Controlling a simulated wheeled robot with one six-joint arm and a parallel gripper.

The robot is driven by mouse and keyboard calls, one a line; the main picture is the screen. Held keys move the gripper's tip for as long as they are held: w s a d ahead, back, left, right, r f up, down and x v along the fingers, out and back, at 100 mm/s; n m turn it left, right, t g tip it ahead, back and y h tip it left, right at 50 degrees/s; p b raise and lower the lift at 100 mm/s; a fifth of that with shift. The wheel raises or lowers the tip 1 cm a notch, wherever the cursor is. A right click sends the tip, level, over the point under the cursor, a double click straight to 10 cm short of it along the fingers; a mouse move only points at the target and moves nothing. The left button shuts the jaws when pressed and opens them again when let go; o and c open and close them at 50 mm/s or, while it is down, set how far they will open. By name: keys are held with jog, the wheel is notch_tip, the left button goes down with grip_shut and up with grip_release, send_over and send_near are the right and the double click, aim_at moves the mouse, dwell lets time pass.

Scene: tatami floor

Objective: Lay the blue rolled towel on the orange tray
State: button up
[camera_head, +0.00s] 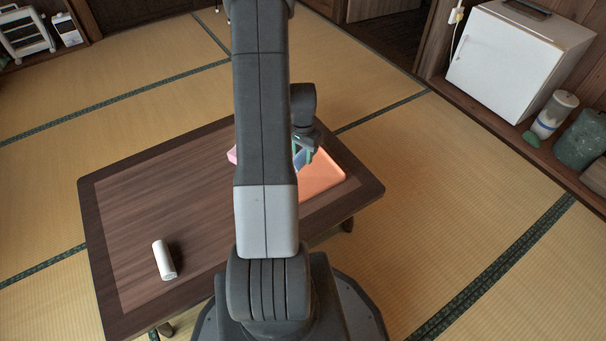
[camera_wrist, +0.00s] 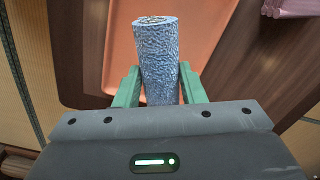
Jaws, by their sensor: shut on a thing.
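The blue rolled towel (camera_wrist: 158,52) is between the two green fingers of my gripper (camera_wrist: 159,85) in the wrist view. The gripper is shut on the towel, whose far end points away from my wrist. The orange tray (camera_wrist: 195,55) lies under and beyond the towel; I cannot tell whether they touch. In the head view the tray (camera_head: 322,178) is at the right end of the table. My gripper (camera_head: 303,153) is over its left part, with a bit of the towel (camera_head: 299,159) showing. My arm hides much of this area.
The low dark wooden table (camera_head: 150,210) has a white roll (camera_head: 164,260) at its front left. A pink object (camera_head: 232,156) is just left of my arm, mostly hidden; pink also shows in the wrist view (camera_wrist: 290,7). The table's left half is mostly clear.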

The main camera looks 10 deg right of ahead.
aim_at(302, 153)
notch_tip(302, 153, down, 8)
jog(key=b, duration=0.2)
jog(key=shift+b, duration=0.3)
jog(key=shift+f, duration=0.1)
jog(key=shift+f, duration=0.15)
jog(key=o, duration=1)
jog(key=shift+c, duration=0.2)
notch_tip(302, 153, up, 12)
jog(key=p, duration=0.4)
jog(key=shift+r, duration=0.25)
